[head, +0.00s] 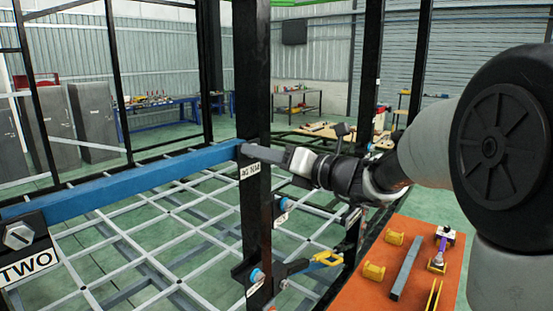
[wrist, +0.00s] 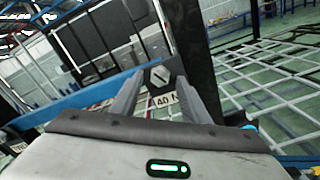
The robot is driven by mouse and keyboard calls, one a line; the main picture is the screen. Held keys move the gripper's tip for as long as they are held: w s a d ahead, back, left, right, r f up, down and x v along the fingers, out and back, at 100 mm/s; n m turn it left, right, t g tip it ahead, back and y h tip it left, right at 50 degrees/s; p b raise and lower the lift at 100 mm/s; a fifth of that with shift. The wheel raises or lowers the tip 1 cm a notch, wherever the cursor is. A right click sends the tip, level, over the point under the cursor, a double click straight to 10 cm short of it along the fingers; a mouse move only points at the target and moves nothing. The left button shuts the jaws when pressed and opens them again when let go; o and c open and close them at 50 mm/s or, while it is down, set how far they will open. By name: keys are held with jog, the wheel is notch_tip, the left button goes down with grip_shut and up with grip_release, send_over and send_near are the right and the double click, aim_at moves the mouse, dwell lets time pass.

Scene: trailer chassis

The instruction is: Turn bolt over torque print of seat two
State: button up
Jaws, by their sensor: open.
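In the head view my gripper (head: 247,150) reaches left to the black post, above the print (head: 250,169), and hides the bolt. A TWO plate (head: 28,266) with a slotted grey bolt (head: 18,236) above it is at the far left.
A blue beam (head: 130,184) runs from the TWO plate to the black post (head: 252,90). An orange table (head: 350,296) with loose parts stands at right. A white grid frame (head: 172,210) lies below.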

jog(key=b+v, duration=0.2)
jog(key=v, duration=1.5)
jog(key=shift+s+d, duration=0.1)
jog(key=shift+d, duration=0.05)
jog(key=s+a+f+n+g+h, duration=0.4)
jog(key=s+a+f+n+g, duration=0.25)
jog(key=a+f+n, duration=0.4)
jog(key=s+d+f+n+h, duration=0.3)
jog(key=s+d+n+h, duration=0.2)
jog(key=n, duration=0.5)
jog(key=s+d+f+n+t+h, duration=0.1)
jog(key=s+d+f+n+h, duration=0.2)
jog(key=s+d+n+h, duration=0.2)
jog(key=s+d+n, duration=0.3)
jog(key=s+n, duration=0.1)
jog(key=n, duration=0.2)
jog(key=shift+d+f, duration=0.3)
jog(key=shift+f, duration=0.1)
